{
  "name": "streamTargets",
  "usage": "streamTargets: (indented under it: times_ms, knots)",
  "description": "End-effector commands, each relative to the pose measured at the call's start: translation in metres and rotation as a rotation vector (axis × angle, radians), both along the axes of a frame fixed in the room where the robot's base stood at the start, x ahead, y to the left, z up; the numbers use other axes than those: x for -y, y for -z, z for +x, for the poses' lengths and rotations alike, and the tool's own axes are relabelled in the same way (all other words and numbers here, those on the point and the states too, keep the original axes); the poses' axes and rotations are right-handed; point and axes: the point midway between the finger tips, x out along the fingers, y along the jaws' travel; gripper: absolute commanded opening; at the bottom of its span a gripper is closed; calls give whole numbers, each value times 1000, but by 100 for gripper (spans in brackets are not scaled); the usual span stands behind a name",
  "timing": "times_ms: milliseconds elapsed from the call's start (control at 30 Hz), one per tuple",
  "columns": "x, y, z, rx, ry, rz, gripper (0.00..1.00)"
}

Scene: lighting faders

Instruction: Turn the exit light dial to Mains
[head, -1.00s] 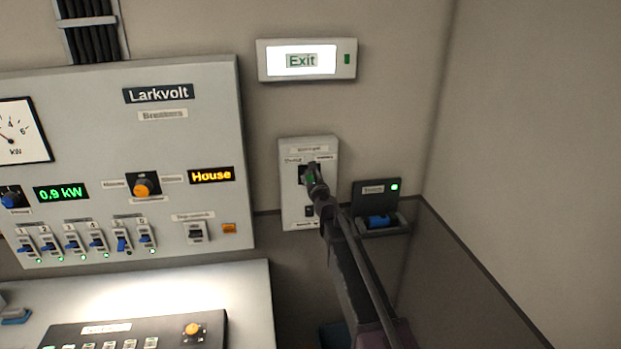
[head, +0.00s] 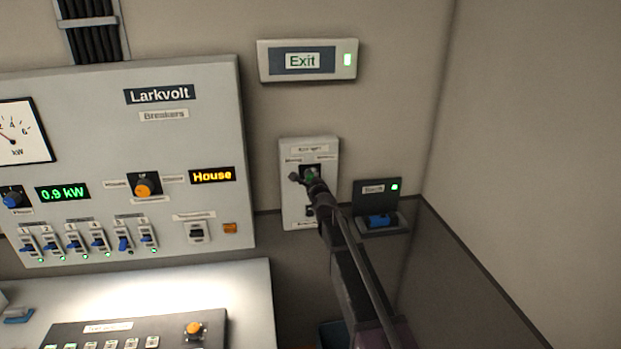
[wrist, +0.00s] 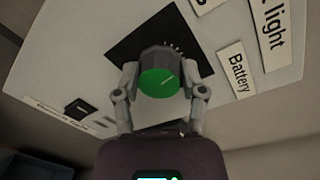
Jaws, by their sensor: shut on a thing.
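My gripper (wrist: 161,75) is shut on the dial, one finger on each side. In the head view, my gripper (head: 307,179) is at the upper half of the pale dial panel (head: 290,212) and covers much of the dial. The exit sign (head: 271,61) above is dim, with its green indicator lit.
A "Battery" label (wrist: 238,70) is right of the dial in the wrist view. A small dark box with a blue part (head: 376,190) sits just right of the panel. The large Larkvolt breaker board (head: 90,150) is to the left.

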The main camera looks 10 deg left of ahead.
Motion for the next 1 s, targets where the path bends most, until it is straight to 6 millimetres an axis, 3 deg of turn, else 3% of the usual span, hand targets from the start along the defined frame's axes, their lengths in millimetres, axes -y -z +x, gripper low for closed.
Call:
streamTargets:
  times_ms: [600, 1000]
  knots:
    - [-2, -1, 1, 124, 1, -409, 6]
    - [-2, -1, 2, 165, 1, -553, 6]
